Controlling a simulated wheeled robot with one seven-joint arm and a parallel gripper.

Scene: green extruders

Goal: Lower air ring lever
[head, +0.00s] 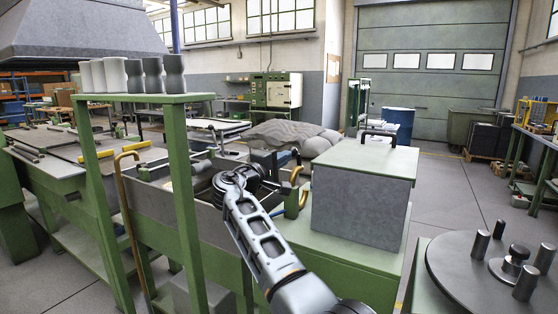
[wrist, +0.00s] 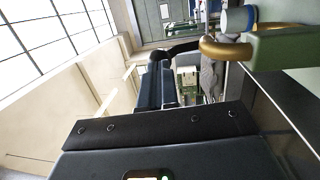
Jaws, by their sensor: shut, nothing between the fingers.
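My gripper (wrist: 158,72) shows in the wrist view as dark fingers close together, with nothing seen between them. A black curved bar (wrist: 180,48), perhaps the lever, lies right at the fingertips; I cannot tell whether they touch. It runs towards a thick brass-coloured bent pipe (wrist: 226,49) on a green block (wrist: 290,48). In the head view, my arm reaches over the green machine, and its wrist partly hides the brass pipe (head: 296,193) and whatever stands behind it. The lever cannot be picked out surely in the head view.
A grey box with a green lid (head: 365,200) and black handle stands close to the right of my arm. A green frame (head: 180,170) with several grey cups (head: 135,76) stands to the left. A round metal plate with pegs (head: 500,275) is at the lower right.

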